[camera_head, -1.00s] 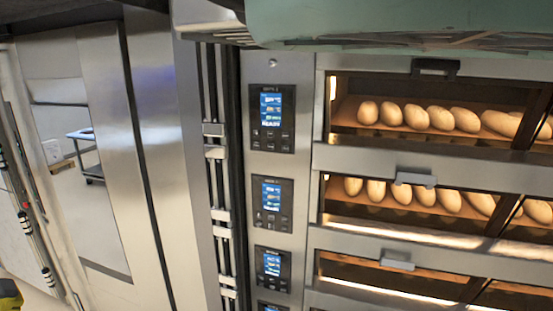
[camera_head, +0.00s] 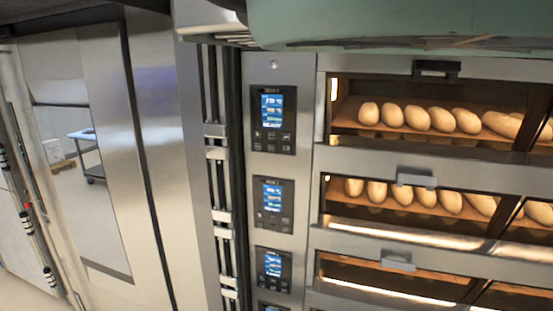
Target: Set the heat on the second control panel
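A column of dark control panels with lit blue screens runs down the left side of the deck oven. The top control panel (camera_head: 272,120) has a screen with rows of buttons below it. The second control panel (camera_head: 273,205) from the top sits level with the second deck. A third control panel (camera_head: 273,269) is below it, and a fourth (camera_head: 272,307) is cut off by the bottom edge. The screen text is too small to read. My gripper is not in view.
Lit oven decks (camera_head: 420,115) with rolls are right of the panels, with protruding door handles (camera_head: 417,180). A green hood (camera_head: 400,22) overhangs above. Vertical rails (camera_head: 222,180) and a steel door (camera_head: 85,150) with a window stand left. A cart (camera_head: 88,155) shows beyond.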

